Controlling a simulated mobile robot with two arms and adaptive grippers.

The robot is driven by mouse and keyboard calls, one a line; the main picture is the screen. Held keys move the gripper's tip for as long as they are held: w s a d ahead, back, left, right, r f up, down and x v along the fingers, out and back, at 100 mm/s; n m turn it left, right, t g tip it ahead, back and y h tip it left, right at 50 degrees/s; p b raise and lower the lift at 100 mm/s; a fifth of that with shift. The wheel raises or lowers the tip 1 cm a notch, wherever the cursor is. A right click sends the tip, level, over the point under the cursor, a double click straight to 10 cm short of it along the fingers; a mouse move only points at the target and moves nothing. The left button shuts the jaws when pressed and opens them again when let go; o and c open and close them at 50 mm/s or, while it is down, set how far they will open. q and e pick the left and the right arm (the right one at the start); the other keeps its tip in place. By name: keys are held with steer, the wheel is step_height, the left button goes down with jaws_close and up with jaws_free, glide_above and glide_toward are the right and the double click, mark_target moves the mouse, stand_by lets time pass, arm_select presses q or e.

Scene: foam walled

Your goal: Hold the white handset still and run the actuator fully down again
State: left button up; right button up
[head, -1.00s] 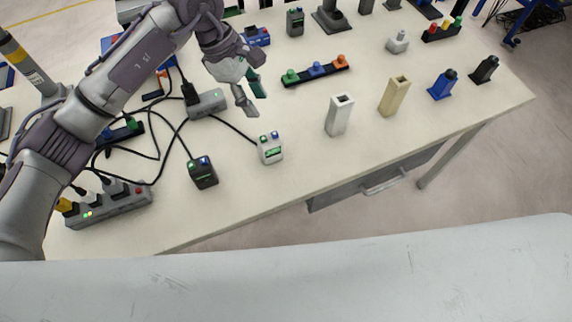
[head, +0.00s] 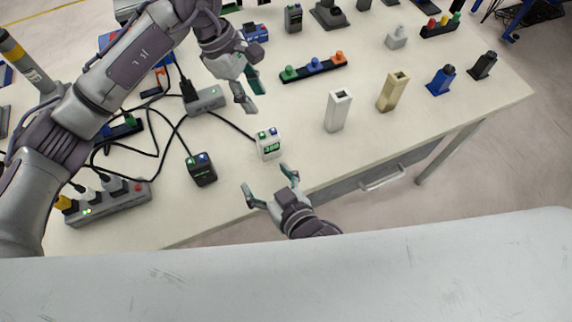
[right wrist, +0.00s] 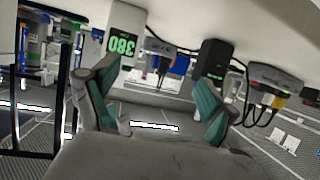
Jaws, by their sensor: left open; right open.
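The white handset (head: 268,150) stands near the table's front edge, with a green and a blue button on top and a lit green display. It also shows upside down in the right wrist view (right wrist: 136,22), where the display seems to read 380. My left gripper (head: 249,93) is open and empty above the table, behind the handset. My right gripper (head: 267,181) is open and empty in front of the handset, apart from it. In the right wrist view its fingers (right wrist: 157,98) are spread, the handset beyond the left one. I cannot tell which thing is the actuator.
A black handset (head: 201,172) stands to the left of the white one. Cables and a power strip (head: 108,205) lie further left. A white hollow post (head: 338,113) and a beige one (head: 393,93) stand to the right. A button bar (head: 314,68) lies behind.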

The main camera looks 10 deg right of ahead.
mark_target(265, 136)
steer(key=w+d+r+m+h, duration=0.1)
steer(key=w+d+m+h, duration=0.1)
steer(key=d, duration=0.2)
arm_select(q)
steer(key=shift+s, duration=0.1)
arm_select(e)
steer(key=x, duration=1.3)
steer(key=shift+w+r, duration=0.3)
steer(key=shift+c, duration=0.3)
steer(key=c, duration=1.2)
arm_select(q)
jaws_close()
